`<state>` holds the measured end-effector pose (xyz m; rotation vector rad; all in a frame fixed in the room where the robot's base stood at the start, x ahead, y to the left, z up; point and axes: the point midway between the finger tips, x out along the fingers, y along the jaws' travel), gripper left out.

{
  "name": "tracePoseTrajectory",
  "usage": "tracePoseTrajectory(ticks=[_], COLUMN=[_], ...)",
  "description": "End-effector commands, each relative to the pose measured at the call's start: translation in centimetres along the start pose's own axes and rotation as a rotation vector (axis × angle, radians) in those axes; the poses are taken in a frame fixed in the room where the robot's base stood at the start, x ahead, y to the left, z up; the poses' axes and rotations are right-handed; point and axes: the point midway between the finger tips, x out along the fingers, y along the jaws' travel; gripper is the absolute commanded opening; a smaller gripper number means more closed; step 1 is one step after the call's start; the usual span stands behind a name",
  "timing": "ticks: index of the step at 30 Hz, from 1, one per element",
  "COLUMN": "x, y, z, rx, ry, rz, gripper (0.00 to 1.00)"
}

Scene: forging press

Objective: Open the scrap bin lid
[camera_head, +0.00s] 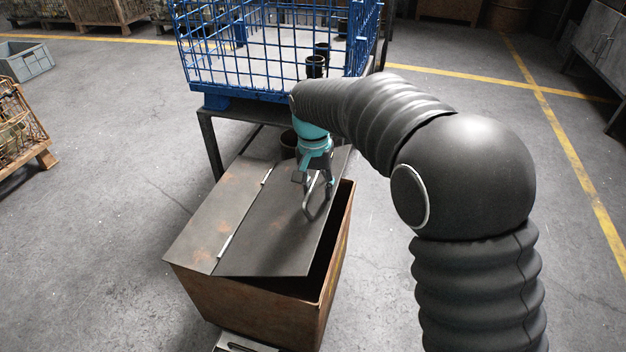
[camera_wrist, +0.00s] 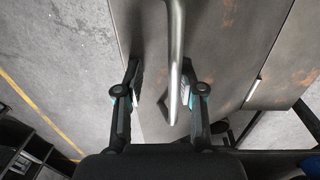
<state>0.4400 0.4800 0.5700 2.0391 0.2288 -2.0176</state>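The scrap bin (camera_head: 265,310) is a rusty brown box in the middle of the head view. Its grey lid (camera_head: 275,235) is hinged to a fixed top panel on the left. The lid's right edge stands above the rim, with a dark gap under it, so it is partly raised. My gripper (camera_head: 315,185) is over the lid at its handle (camera_head: 309,212). In the wrist view, the metal handle (camera_wrist: 176,50) runs between the spread fingers of my gripper (camera_wrist: 160,85), closer to the right finger. Whether that finger touches it is unclear.
A blue wire cage (camera_head: 270,55) on a dark stand (camera_head: 212,140) is just behind the bin. It holds dark cylindrical parts (camera_head: 315,66). Wooden crates and a grey tote (camera_head: 25,62) lie at the left. The floor right and left of the bin is clear.

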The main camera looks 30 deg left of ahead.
Motion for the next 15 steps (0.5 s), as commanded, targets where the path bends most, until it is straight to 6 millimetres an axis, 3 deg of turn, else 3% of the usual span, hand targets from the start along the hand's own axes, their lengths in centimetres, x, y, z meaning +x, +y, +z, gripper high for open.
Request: tracePoseTrajectory(ticks=[15], x=[-3.1], y=[-0.8], z=[0.1], rx=[-0.002], ry=[0.001], rz=[-0.001], gripper=[0.37])
